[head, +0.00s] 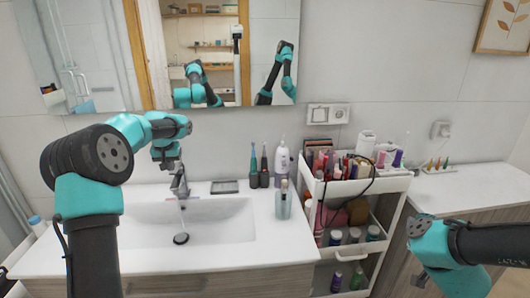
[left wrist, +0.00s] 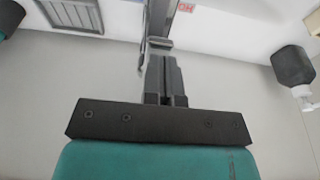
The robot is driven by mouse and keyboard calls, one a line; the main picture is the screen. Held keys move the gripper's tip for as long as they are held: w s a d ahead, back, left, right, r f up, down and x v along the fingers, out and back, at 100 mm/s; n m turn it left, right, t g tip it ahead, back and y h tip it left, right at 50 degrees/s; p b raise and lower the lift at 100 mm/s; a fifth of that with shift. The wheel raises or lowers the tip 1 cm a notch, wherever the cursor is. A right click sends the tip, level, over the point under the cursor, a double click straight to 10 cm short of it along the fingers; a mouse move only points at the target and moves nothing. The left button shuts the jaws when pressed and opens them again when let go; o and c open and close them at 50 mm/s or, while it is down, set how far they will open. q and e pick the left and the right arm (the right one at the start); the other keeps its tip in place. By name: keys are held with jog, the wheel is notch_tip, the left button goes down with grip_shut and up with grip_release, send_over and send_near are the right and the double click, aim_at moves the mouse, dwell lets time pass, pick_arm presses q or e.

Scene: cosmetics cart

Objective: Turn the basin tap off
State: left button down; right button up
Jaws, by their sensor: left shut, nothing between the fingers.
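The grey metal basin tap (head: 180,184) stands at the back edge of the white basin (head: 222,222). A thin, pale stream of water seems to run from its spout towards the dark drain (head: 181,238). My left gripper (head: 171,165) points down just above and behind the top of the tap, its fingers shut and empty. In the left wrist view the shut fingers (left wrist: 165,82) reach towards a grey upright part of the tap (left wrist: 160,22); I cannot tell whether they touch. My right gripper (head: 420,280) hangs low at the right, its fingers too unclear to read.
Toothbrushes (head: 258,166), a white pump bottle (head: 282,160) and a clear bottle (head: 283,200) stand right of the tap. A grey soap dish (head: 224,187) lies near it. A full cosmetics cart (head: 396,186) stands to the right. A mirror (head: 270,28) hangs behind.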

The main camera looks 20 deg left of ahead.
pick_arm(q)
jog(key=shift+f, duration=0.1)
jog(key=shift+s+d+f, duration=0.15)
jog(key=shift+s+f, duration=0.05)
jog(key=shift+f, duration=0.65)
jog(key=shift+r, duration=0.55)
pick_arm(e)
jog(key=shift+d, duration=0.1)
pick_arm(q)
notch_tip(320, 180, up, 4)
jog(key=shift+w+f, duration=0.1)
jog(key=shift+w, duration=0.05)
pick_arm(e)
jog(key=shift+s+d, duration=0.1)
jog(key=shift+d, duration=0.05)
pick_arm(q)
jog(key=v, duration=1)
jog(key=shift+s, duration=0.2)
pick_arm(e)
jog(key=shift+r, duration=0.1)
